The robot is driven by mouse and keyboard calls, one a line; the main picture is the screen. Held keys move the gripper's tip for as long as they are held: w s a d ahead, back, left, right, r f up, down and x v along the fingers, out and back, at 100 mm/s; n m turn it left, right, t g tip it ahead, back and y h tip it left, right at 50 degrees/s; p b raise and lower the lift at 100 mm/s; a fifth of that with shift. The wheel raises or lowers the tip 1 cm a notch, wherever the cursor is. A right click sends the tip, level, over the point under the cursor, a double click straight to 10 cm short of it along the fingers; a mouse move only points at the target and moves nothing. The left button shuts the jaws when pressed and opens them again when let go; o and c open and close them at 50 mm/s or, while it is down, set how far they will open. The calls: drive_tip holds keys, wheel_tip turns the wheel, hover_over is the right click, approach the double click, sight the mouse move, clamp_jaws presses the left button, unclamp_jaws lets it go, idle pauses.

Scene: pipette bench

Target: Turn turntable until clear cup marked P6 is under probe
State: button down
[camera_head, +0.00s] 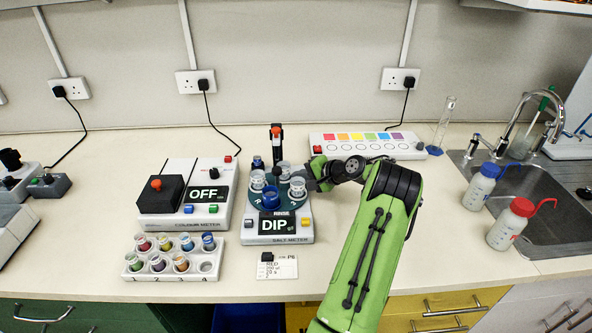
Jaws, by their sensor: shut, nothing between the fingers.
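The turntable (280,204) is a dark teal disc on the white salt meter (254,240). It carries several clear cups, among them one at the left (257,181), one at the back right (284,170) and one at the right (298,187), plus a blue cup (270,195) at the front. Markings on the cups are too small to read, so I cannot tell which is P6. The probe arm (276,138), black with an orange top, stands at the turntable's back. My gripper (313,178) is shut and empty at the turntable's right edge, beside the right cup; contact is unclear.
The meter's display reads DIP. A card (278,266) naming P6 lies in front. The colour meter (187,198) and a rack of coloured vials (175,257) stand left. A strip of coloured squares (365,143) lies behind my arm. Two wash bottles (510,222) and a sink are right.

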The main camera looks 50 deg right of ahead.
drive_tip(key=shift+w+d+r+n+y+p, duration=0.2)
drive_tip(key=shift+w+n+y+p, duration=0.25)
drive_tip(key=shift+n+y+p, duration=0.55)
drive_tip(key=shift+p, duration=0.35)
drive_tip(key=shift+w+f+p, duration=0.15)
drive_tip(key=shift+w+p, duration=0.1)
drive_tip(key=shift+p, duration=0.05)
